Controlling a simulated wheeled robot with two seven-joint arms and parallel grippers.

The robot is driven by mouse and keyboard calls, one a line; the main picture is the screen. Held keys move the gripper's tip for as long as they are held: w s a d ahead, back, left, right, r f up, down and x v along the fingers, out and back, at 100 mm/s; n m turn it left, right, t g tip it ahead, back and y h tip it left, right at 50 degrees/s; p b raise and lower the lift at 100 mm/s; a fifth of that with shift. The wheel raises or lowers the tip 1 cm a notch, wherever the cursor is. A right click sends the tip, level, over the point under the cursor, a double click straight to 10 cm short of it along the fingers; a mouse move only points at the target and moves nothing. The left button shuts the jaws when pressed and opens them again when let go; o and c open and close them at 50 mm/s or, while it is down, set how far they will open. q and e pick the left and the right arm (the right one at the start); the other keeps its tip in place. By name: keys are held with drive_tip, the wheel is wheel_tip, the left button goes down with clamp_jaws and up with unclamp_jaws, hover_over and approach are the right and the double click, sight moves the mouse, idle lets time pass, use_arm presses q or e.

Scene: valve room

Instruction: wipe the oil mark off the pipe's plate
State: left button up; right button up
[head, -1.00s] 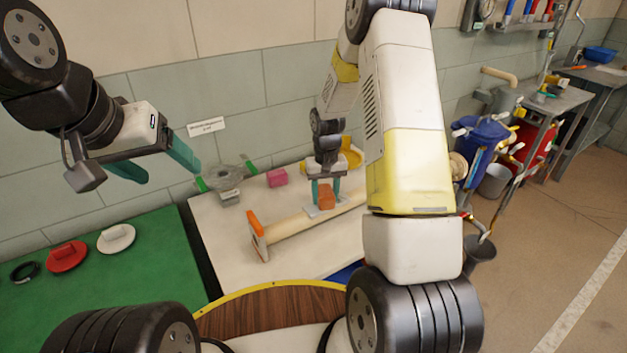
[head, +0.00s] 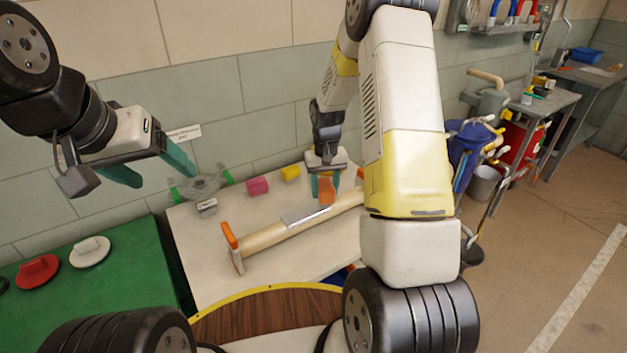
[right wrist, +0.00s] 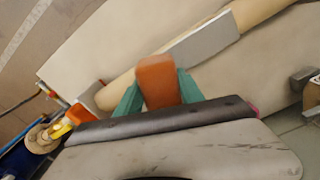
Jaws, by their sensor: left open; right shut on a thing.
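The cream pipe (head: 262,239) lies on the white table between orange-topped end supports. Its flat grey plate (head: 305,216) is bare on top; it also shows in the right wrist view (right wrist: 202,48). I make out no dark oil mark on its visible face. My right gripper (head: 325,188) is shut on an orange block (head: 327,192), which also shows between the teal fingers in the right wrist view (right wrist: 158,82). The block is beside the plate, towards the pipe's right end; I cannot tell whether it touches anything. My left gripper (head: 165,178) is open and empty, up at the left.
On the white table (head: 212,270) behind the pipe are a grey fixture with green handles (head: 203,187), a pink block (head: 257,186) and a yellow block (head: 290,173).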

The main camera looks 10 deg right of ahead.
drive_tip(key=shift+r, duration=2.85)
